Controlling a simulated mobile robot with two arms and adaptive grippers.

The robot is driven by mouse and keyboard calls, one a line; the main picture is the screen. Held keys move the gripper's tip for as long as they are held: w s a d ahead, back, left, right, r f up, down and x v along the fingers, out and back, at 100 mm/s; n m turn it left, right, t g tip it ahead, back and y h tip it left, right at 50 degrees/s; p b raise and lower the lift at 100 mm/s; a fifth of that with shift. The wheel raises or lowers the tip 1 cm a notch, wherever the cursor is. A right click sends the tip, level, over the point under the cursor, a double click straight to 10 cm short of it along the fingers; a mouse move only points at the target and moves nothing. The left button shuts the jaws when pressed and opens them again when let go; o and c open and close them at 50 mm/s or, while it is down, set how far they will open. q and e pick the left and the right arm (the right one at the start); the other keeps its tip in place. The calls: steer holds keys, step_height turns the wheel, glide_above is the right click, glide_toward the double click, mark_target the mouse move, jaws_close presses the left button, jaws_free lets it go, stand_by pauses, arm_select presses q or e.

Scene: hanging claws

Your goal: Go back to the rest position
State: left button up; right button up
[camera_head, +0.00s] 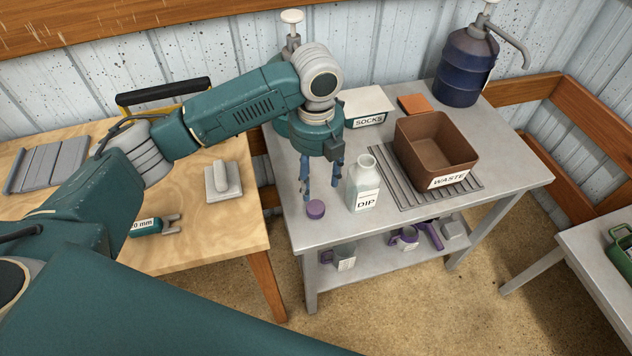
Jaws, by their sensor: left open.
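My left arm comes in from the left and reaches over the grey metal table (296,232). My left gripper (320,182) points down with its two blue fingers apart and nothing seen between them. A small purple cap (315,209) sits on the table near its front left, just below the fingertips. A white bottle labelled DIP (364,190) stands upright with its neck bare, just right of the fingers. Whether a finger touches the bottle or cap I cannot tell. My right gripper does not show.
A brown WASTE bin (435,150) stands on a ribbed mat (400,185). Behind are a SOCKS box (367,104), an orange block (413,104) and a blue pump drum (465,68). A purple-handled jug (405,239) sits on the shelf below. A wooden bench (200,258) lies left.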

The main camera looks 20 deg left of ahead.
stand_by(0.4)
arm_select(q)
steer(key=s+d+f+n+t+h, duration=0.2)
steer(key=s+d+f+n+h, duration=0.2)
steer(key=s+d+f+n, duration=0.75)
steer(key=s+a+n+t+y, duration=0.1)
steer(key=s+a+n+y, duration=0.1)
steer(key=s+a+n, duration=0.55)
steer(key=s+a+n+t+y, duration=0.15)
steer(key=s+a+n, duration=0.35)
steer(key=a+n, duration=0.5)
step_height(320, 180, down, 27)
steer(key=s+g, duration=0.2)
steer(key=s+a+f+g, duration=0.1)
steer(key=s+a+f, duration=0.1)
steer(key=s+f, duration=1.4)
steer(key=shift+s+n, duration=0.3)
